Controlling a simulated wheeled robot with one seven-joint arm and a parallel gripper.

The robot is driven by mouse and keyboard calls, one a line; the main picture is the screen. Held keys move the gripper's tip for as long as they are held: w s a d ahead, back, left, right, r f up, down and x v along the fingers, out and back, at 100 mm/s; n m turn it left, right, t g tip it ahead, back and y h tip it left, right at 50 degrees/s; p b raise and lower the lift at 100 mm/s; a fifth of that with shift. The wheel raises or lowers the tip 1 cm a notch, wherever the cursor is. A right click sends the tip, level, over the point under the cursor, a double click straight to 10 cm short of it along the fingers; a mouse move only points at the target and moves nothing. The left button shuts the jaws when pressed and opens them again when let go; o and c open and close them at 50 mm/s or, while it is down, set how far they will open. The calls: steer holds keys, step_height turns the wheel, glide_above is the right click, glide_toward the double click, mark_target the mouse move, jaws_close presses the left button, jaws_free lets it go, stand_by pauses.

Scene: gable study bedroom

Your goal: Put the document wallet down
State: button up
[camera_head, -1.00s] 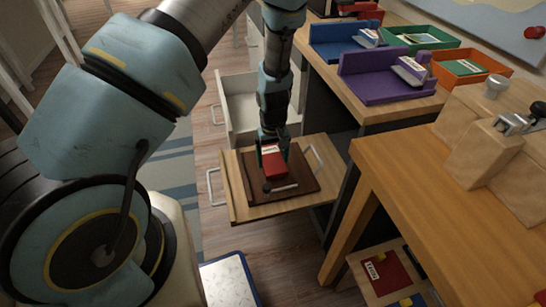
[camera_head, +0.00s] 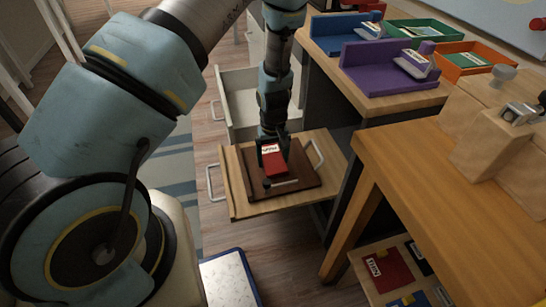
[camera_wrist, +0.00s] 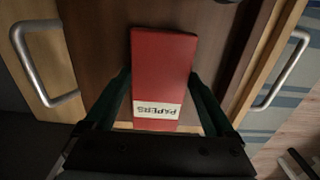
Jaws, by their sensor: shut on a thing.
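The document wallet is red with a white label reading PAPERS; it shows in the head view (camera_head: 274,161) and the wrist view (camera_wrist: 163,65). My gripper (camera_head: 272,148) is shut on it, with one dark finger on each side in the wrist view (camera_wrist: 158,78). A small silver rod (camera_head: 284,184) lies near the wallet's front end.
An open pale drawer (camera_head: 237,78) is behind the tray. At right is a wooden desk (camera_head: 430,165) with wooden blocks (camera_head: 500,140). A purple holder (camera_head: 375,78) and a blue holder (camera_head: 332,28) stand on the table behind. A red folder (camera_head: 388,268) lies on a low shelf.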

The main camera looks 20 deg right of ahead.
steer(key=shift+f, duration=0.25)
steer(key=o, duration=1.3)
steer(key=shift+o, duration=0.2)
